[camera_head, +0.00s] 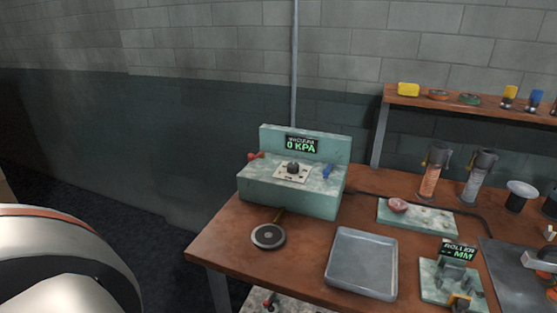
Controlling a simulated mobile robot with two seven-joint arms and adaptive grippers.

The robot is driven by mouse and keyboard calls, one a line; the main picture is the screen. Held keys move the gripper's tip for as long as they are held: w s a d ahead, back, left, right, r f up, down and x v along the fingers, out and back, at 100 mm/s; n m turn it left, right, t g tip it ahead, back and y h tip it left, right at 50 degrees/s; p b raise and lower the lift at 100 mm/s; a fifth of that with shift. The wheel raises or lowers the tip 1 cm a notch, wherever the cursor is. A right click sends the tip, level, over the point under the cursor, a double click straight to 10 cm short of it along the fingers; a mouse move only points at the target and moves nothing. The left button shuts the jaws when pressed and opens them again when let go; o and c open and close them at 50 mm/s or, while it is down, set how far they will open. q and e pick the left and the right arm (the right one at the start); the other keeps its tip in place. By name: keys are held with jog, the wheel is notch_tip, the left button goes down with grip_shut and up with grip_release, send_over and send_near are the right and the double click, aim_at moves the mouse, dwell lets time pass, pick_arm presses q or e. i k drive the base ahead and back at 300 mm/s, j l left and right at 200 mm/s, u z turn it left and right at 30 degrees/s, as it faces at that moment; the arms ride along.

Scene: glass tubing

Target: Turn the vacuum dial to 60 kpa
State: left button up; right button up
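The vacuum dial (293,167) is a small dark knob on a pale plate on top of the mint-green vacuum box (288,200). The box stands at the left back of the wooden table. Its display (301,145) reads 0 KPA in green. A red part (256,156) sits left of the dial and a blue part (327,171) sits right of it. A white, rounded part of my own body fills the lower left. Neither of my grippers shows in this view.
A round dark disc (268,236) lies before the box on the table (225,235). A grey tray (361,264), a roller unit (445,284) and a pale slab (430,218) are to the right. A shelf (470,107) with small items stands behind. Floor left of the table looks clear.

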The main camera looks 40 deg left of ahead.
aim_at(292, 168)
jog(key=k+j, duration=0.1)
jog(key=j, duration=0.4)
jog(key=k+j, duration=0.1)
jog(key=j, duration=0.9)
jog(key=k, duration=0.05)
